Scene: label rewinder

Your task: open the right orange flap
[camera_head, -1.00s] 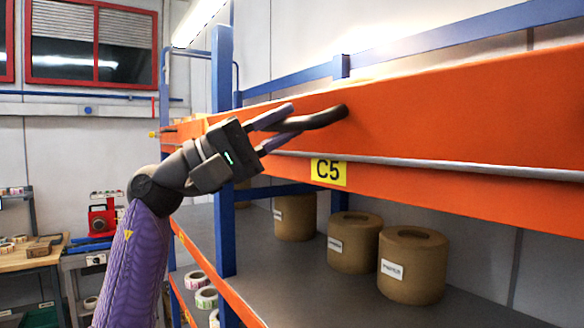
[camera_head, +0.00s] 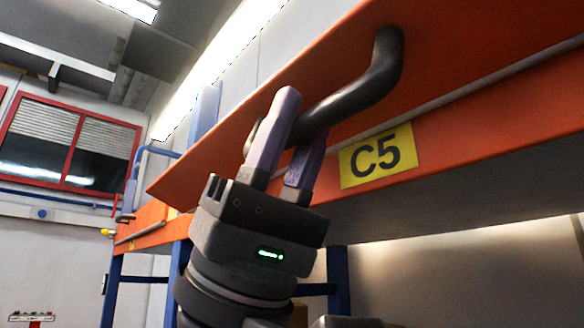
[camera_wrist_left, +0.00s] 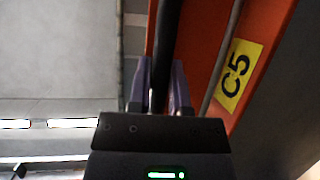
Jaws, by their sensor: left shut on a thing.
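The orange flap (camera_head: 330,65) spans the upper part of the head view, above the shelf beam with the yellow C5 label (camera_head: 376,155). It looks tilted, its face leaning away from the beam. Its black bar handle (camera_head: 372,85) sticks out from the face. My left gripper (camera_head: 299,118) is shut on the handle, with one purple finger on each side of the bar. In the left wrist view the handle (camera_wrist_left: 166,32) runs between the fingers of my left gripper (camera_wrist_left: 161,72), and the orange flap (camera_wrist_left: 203,40) is beside it. My right gripper is not in view.
The orange shelf beam (camera_head: 480,125) runs just below the flap. Blue uprights (camera_head: 338,280) stand under it. A red-framed window (camera_head: 70,140) is on the far wall at the left. The space above and left of the flap looks free.

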